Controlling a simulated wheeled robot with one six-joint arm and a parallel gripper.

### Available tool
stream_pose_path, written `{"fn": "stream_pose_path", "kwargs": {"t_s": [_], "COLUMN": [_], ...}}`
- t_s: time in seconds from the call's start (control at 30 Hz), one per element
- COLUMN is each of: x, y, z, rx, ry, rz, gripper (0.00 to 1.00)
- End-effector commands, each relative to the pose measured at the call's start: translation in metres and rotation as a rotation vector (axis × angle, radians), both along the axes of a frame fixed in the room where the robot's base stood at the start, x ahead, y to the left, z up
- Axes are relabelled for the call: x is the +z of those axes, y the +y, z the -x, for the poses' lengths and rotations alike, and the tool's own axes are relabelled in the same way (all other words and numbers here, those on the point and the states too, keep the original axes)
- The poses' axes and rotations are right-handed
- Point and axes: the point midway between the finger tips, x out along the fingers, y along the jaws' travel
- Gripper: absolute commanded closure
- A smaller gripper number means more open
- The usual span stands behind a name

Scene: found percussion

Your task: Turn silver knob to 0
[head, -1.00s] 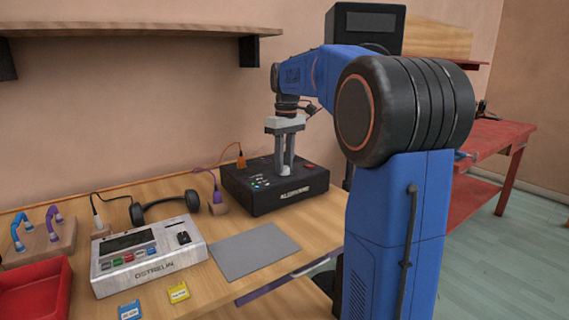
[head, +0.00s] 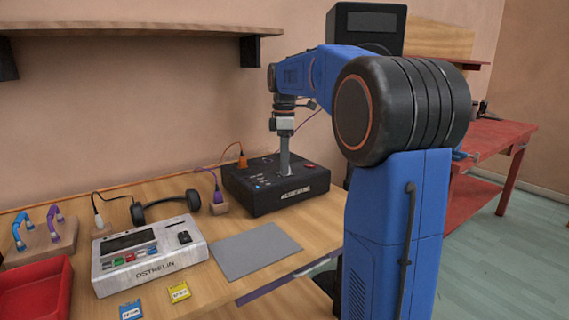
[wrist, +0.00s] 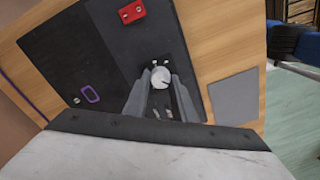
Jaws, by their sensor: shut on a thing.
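The silver knob (wrist: 160,77) sits on the top face of the black box (wrist: 82,62) in the wrist view. A dark line shows on the knob, but I cannot read any scale numbers. My gripper (wrist: 161,84) is shut on the knob, with one finger on each side of it. In the head view, my gripper (head: 285,170) points straight down onto the black box (head: 262,196), and its fingers hide the knob there.
A red switch (wrist: 131,11) is on the box. A grey mat (head: 255,250) lies in front.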

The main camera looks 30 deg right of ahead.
Motion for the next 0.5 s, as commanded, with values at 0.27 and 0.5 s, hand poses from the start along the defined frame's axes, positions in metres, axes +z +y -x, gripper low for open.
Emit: {"fn": "stream_pose_path", "kwargs": {"t_s": [0.27, 0.5], "x": [0.0009, 0.0009], "y": [-0.0002, -0.0001], "z": [-0.0003, -0.0002], "rx": [0.081, 0.097], "ry": [-0.003, -0.003], "rz": [0.001, 0.002], "gripper": [0.98, 0.98]}}
